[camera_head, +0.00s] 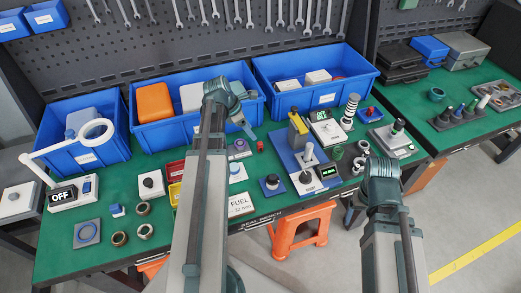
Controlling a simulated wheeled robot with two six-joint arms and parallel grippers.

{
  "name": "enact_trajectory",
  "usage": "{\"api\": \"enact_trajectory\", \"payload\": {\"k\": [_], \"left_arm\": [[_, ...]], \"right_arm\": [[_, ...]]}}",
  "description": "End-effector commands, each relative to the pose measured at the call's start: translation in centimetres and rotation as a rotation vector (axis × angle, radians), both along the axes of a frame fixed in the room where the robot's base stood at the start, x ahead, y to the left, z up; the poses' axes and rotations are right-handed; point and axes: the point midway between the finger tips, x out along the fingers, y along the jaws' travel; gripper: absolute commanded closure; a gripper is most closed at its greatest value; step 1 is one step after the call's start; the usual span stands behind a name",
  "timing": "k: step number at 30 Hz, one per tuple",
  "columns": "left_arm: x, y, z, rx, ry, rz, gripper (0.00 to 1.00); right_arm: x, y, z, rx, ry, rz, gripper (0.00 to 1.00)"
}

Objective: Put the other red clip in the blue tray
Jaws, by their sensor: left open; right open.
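A small red piece (260,146) stands on the green bench, right of my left gripper; it is too small to tell whether it is a clip. Three large blue trays stand along the back: left (92,157), middle (150,142) and right (318,97). The middle one holds an orange block and a pale box; the right one holds pale boxes. My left gripper (247,130) is open and empty, pointing down over the bench in front of the middle tray. My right gripper (350,212) is open, low by the bench's front edge, partly hidden by its own wrist.
A blue-based fixture with a grey lever (309,153) and a striped post (350,108) stand on the right half. Red (175,169) and yellow (174,194) small bins sit partly behind my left arm. Several rings lie front left. An orange stool (300,230) stands below.

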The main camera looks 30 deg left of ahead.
Motion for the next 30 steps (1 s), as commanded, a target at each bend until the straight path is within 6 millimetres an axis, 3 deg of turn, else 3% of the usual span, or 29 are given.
{"api": "enact_trajectory", "payload": {"k": [1, 9, 20, 30], "left_arm": [[0.3, -0.2, -1.5, 0.000, 0.000, -0.002, 0.40], [1.6, -1.3, -5.1, 0.001, -0.001, -0.002, 0.40], [1.9, -1.6, -5.8, 0.000, 0.000, -0.001, 0.40], [2.7, -2.3, -9.5, 0.001, -0.001, -0.002, 0.40]], "right_arm": [[0.0, 0.0, -1.5, 0.000, 0.000, 0.000, 0.24], [0.0, 0.0, -5.1, 0.000, 0.000, 0.000, 0.24], [0.0, 0.0, -5.8, 0.000, 0.000, 0.000, 0.24], [0.0, 0.0, -9.5, 0.000, 0.000, 0.000, 0.24]]}}
